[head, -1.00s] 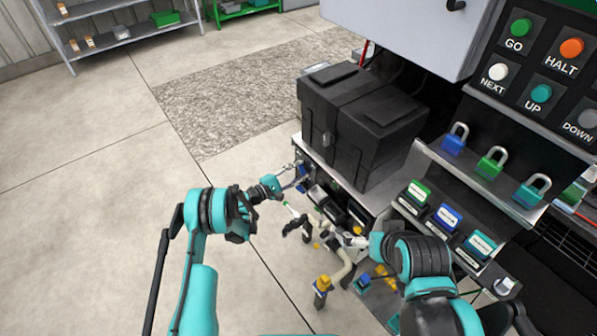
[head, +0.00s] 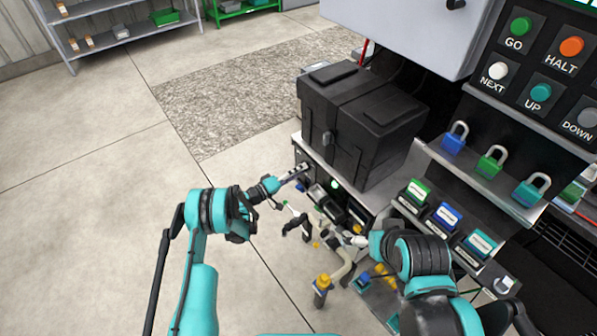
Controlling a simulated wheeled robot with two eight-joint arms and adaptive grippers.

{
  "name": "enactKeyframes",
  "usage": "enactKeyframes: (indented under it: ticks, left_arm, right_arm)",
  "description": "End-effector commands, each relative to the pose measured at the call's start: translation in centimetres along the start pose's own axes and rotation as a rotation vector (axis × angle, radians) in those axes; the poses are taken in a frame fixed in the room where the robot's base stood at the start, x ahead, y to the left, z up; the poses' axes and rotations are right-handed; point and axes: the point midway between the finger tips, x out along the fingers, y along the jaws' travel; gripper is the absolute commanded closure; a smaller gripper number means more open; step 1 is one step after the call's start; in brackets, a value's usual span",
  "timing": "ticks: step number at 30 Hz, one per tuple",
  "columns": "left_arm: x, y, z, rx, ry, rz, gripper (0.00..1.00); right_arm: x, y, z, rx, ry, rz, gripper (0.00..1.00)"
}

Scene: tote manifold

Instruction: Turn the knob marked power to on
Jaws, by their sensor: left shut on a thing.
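The front panel (head: 310,150) of the bench below the black case carries small controls. My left gripper (head: 297,173) reaches its upper left part and is shut on a small knob there, which the fingers mostly hide. The knob's mark is too small to read from here. A small green light (head: 334,184) glows on the panel to the right of this gripper. My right gripper (head: 352,239) is lower down, beside the pipes and fittings; its fingers are too small to tell open from shut.
A black case (head: 350,115) stands on the bench above the panel. Yellow-handled (head: 323,282) and dark-handled (head: 296,222) valves stick out below. Padlocks (head: 490,163) and a button board (head: 540,65) are at the right. The floor at the left is clear.

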Motion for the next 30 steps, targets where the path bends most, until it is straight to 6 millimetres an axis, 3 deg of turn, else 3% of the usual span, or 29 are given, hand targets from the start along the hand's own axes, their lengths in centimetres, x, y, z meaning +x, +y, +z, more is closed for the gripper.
enactKeyframes:
  ticks: [15,30]
  left_arm:
    - [-0.01,-0.27,0.05,0.355,-0.002,-0.001,0.9]
    - [-0.01,-0.33,0.04,0.433,-0.003,-0.001,0.89]
  right_arm:
    - [0.01,0.0,0.01,0.0,0.0,0.0,0.0]
    - [0.01,0.0,0.01,0.0,0.0,0.0,0.0]
